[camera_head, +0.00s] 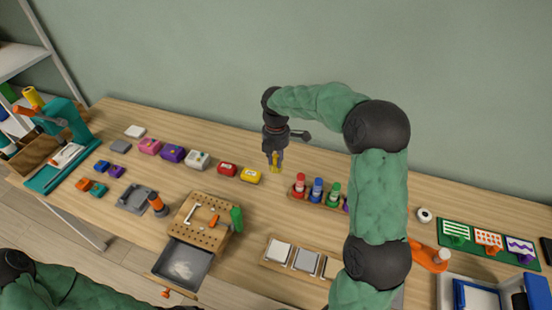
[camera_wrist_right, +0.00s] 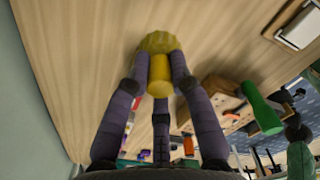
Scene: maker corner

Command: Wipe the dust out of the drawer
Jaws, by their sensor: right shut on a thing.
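The drawer (camera_head: 165,261) is pulled open at the front of a wooden pegboard-topped box (camera_head: 190,236). A pale grey dust patch (camera_head: 181,270) lies on its dark floor. My right gripper (camera_head: 274,162) is above the back of the bench, up and to the right of the drawer. It is shut on a yellow tool (camera_wrist_right: 159,68) with a round handle and a wider, rough yellow end. The tool also shows small in the head view (camera_head: 275,168). Part of my left arm shows at the lower left; its gripper is out of view.
A green-handled tool (camera_head: 236,218) stands at the box's right side. An orange-topped tool (camera_head: 156,203) stands to its left. Red, blue and green bottles (camera_head: 317,190) stand in a rack right of my gripper. A tray of flat squares (camera_head: 292,257) lies at the front.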

